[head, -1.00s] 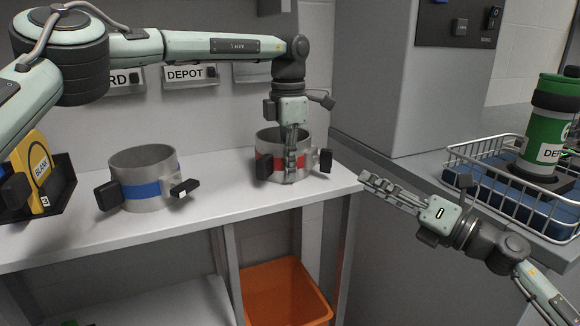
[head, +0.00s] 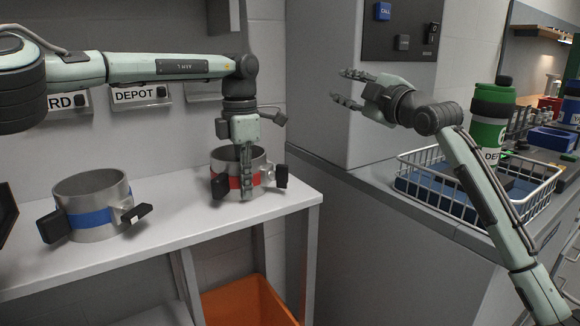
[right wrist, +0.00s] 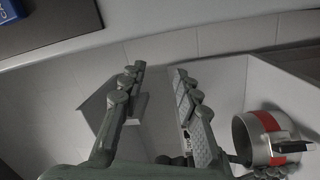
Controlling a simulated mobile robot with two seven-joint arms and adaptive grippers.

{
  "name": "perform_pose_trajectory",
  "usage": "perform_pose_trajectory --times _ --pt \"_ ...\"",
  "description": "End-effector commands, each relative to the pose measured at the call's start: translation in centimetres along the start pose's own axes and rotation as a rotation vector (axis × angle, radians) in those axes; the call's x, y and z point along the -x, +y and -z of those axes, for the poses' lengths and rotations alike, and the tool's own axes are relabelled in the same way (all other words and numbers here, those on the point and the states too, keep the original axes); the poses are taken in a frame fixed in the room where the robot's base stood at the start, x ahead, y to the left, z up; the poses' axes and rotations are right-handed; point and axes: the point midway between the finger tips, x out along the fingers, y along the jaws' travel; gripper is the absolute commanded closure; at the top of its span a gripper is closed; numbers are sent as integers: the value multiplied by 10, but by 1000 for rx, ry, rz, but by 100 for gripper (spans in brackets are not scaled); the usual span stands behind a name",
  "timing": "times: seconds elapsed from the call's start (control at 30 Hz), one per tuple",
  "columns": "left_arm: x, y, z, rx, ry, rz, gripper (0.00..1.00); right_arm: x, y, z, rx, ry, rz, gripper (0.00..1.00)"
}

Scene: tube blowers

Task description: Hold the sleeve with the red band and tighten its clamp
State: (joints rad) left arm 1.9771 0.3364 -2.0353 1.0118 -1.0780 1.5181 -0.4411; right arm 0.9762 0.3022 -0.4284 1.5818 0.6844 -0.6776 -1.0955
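The grey sleeve with the red band (head: 222,184) stands upright on the shelf in the head view, with a dark block at each side of its front. It also shows at the right edge of the right wrist view (right wrist: 265,128), with a dark clamp handle. My left gripper (head: 246,188) points down at the sleeve's near wall. One finger lies over the outside; the other is hidden, apparently behind the wall, so it looks shut on the sleeve. My right gripper (head: 343,87) is open and empty, up in front of the grey cabinet, right of the sleeve and apart from it.
A similar sleeve with a blue band (head: 90,219) stands left on the shelf (head: 160,248). An orange bin (head: 245,303) is below. The grey cabinet (head: 325,70) rises behind my right gripper.

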Motion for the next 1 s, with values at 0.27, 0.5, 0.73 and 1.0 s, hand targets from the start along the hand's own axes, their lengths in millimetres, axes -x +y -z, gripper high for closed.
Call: perform_pose_trajectory --times 0.27,0.5,0.73,1.0 --pt "1 0 0 0 -1 -1 100 18 -106 -2 -644 1 586 68" --pt "0 0 0 0 -1 -1 100 56 -141 24 -900 52 900 68" --pt "1 0 0 0 -1 -1 100 55 -159 36 -944 60 962 68" --pt "1 0 0 0 -1 -1 100 29 -187 53 -941 58 958 68"
